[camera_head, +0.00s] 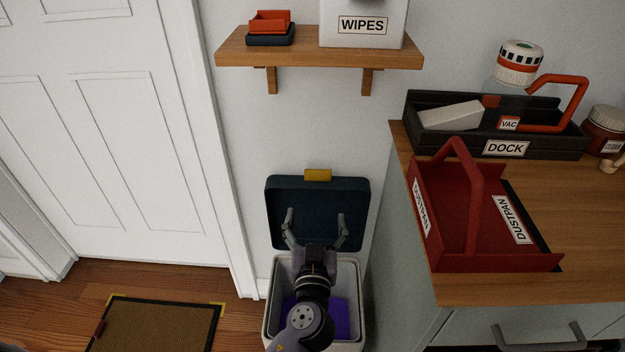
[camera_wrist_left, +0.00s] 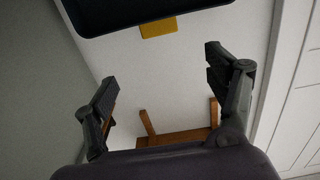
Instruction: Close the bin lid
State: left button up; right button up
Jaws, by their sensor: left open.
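The bin (camera_head: 354,300) is a white container on the floor against the wall, with something purple inside. Its dark blue lid (camera_head: 318,190) stands open and upright at the back, with a yellow tab (camera_head: 317,175) on its top edge. My left gripper (camera_head: 315,220) is over the bin, in front of the lid, with its fingers spread and nothing between them. My arm hides part of the bin's opening. In the left wrist view the lid (camera_wrist_left: 140,10) and yellow tab (camera_wrist_left: 158,27) show at the top, beyond the open fingers (camera_wrist_left: 160,72). My right gripper is not in view.
A wooden shelf (camera_head: 300,54) with a wipes box (camera_head: 362,38) hangs above the bin. A counter (camera_head: 480,288) on the right bears a red dustpan caddy (camera_head: 470,255) and a black dock (camera_head: 550,140). A white door (camera_head: 100,130) and a doormat (camera_head: 155,325) are at left.

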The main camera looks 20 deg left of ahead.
pick_arm(q)
jog(key=p, duration=0.1)
send_near(318, 172)
jog(key=w, duration=0.2)
jog(key=x, duration=0.7)
jog(key=shift+w+a+r, duration=0.1)
jog(key=shift+w+a, duration=0.05)
jog(key=shift+a, duration=0.15)
jog(key=shift+w+a, duration=0.2)
jog(key=shift+w, duration=0.4)
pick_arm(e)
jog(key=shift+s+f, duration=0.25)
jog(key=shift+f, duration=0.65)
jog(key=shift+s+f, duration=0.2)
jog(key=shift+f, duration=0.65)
pick_arm(q)
jog(key=shift+c, duration=0.3)
jog(key=c, duration=1.7)
jog(key=shift+o, duration=0.2)
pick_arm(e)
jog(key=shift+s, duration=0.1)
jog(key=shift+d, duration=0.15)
